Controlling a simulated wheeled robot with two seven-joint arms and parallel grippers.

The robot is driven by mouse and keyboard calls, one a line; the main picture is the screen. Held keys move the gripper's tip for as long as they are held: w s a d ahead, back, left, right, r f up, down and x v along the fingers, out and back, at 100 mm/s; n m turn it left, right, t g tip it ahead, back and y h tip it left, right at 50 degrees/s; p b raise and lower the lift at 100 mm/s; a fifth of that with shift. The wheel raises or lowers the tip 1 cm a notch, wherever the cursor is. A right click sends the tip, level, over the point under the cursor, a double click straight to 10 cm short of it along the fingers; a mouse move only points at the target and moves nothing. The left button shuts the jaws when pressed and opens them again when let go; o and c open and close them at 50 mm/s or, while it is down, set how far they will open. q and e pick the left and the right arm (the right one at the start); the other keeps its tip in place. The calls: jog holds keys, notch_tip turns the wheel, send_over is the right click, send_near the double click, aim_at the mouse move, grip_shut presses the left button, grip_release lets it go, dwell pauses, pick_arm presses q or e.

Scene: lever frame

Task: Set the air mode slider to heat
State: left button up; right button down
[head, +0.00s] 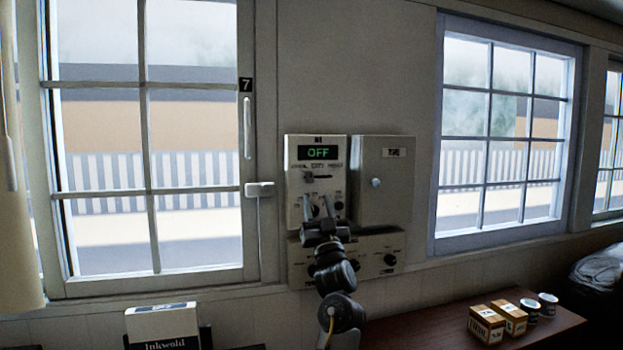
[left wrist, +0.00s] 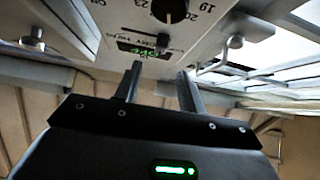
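The air control panel (head: 297,152) is a pale box on the wall between two windows. Its green display (head: 318,153) reads OFF. Below it is a horizontal slider with a small dark knob (head: 310,177), left of the slot's middle. Labels above the slot are too small to read. My left gripper (head: 318,206) is in front of the panel's lower part, below the slider, and hides some of it. In the left wrist view the slider knob (left wrist: 162,42) shows beyond the fingers, apart from them. The left fingers (left wrist: 159,84) are spread and empty. My right gripper is out of view.
A closed grey box (head: 383,190) adjoins the panel on the right. A lower panel with dark knobs (head: 376,258) sits beneath. A white window handle (head: 260,189) is to the left. A table (head: 400,330) with small boxes and cups stands below right.

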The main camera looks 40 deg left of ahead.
aim_at(311, 178)
pick_arm(q)
jog(key=p+x, duration=0.2)
jog(key=x, duration=0.5)
jog(key=shift+p, duration=0.35)
jog(key=shift+w+a+r, duration=0.1)
jog(key=shift+w+a, duration=0.1)
jog(key=shift+a, duration=0.05)
grip_shut()
